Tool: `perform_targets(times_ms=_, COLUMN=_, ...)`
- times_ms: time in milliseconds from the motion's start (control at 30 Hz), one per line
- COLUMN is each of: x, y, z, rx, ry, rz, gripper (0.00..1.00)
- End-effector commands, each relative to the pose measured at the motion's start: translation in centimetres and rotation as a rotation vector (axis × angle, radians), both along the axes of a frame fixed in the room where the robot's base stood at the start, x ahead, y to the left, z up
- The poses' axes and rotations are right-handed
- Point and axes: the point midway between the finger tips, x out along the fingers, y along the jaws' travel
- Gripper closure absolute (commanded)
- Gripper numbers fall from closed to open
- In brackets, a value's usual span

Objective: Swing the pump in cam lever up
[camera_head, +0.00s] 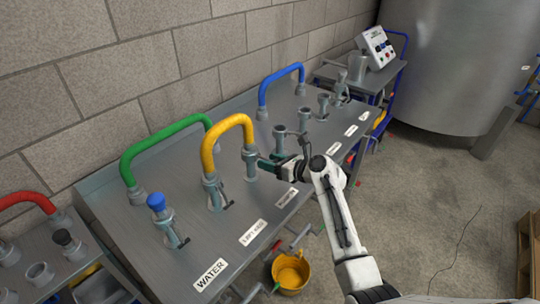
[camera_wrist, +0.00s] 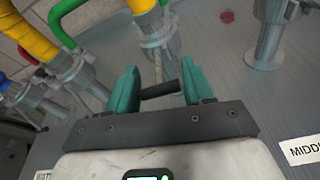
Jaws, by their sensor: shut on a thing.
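The cam lever's dark handle (camera_wrist: 160,89) lies crosswise between the two teal fingers of my gripper (camera_wrist: 160,86) in the wrist view. My gripper (camera_head: 270,163) is shut on it, just right of the coupling (camera_head: 250,162) under the right end of the yellow pipe (camera_head: 228,127). The yellow pipe also shows at the top left of the wrist view (camera_wrist: 28,30). In the head view the lever is mostly hidden by my gripper. The label (camera_head: 286,199) below this coupling is too small to read for sure.
A green pipe (camera_head: 165,145) and a blue pipe (camera_head: 278,82) arch over the steel bench (camera_head: 120,205). A blue-capped port (camera_head: 163,215) stands above the WATER label (camera_head: 210,274). Open ports (camera_head: 305,118) stand to the right. A yellow bucket (camera_head: 290,273) is on the floor.

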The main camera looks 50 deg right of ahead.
Motion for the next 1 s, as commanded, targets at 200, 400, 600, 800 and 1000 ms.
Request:
perform_targets(times_ms=200, x=0.05, y=-0.49, z=1.38, rx=-0.005, ry=0.06, rz=-0.011, gripper=1.0)
perform_targets(times_ms=400, x=0.11, y=-0.45, z=1.58, rx=-0.007, ry=0.114, rz=-0.011, gripper=1.0)
perform_targets(times_ms=600, x=0.12, y=-0.46, z=1.41, rx=-0.009, ry=0.14, rz=-0.011, gripper=1.0)
perform_targets(times_ms=800, x=0.11, y=-0.49, z=1.3, rx=-0.01, ry=0.142, rz=-0.011, gripper=1.0)
perform_targets(times_ms=1000, x=0.11, y=-0.5, z=1.35, rx=-0.01, ry=0.141, rz=-0.011, gripper=0.41)
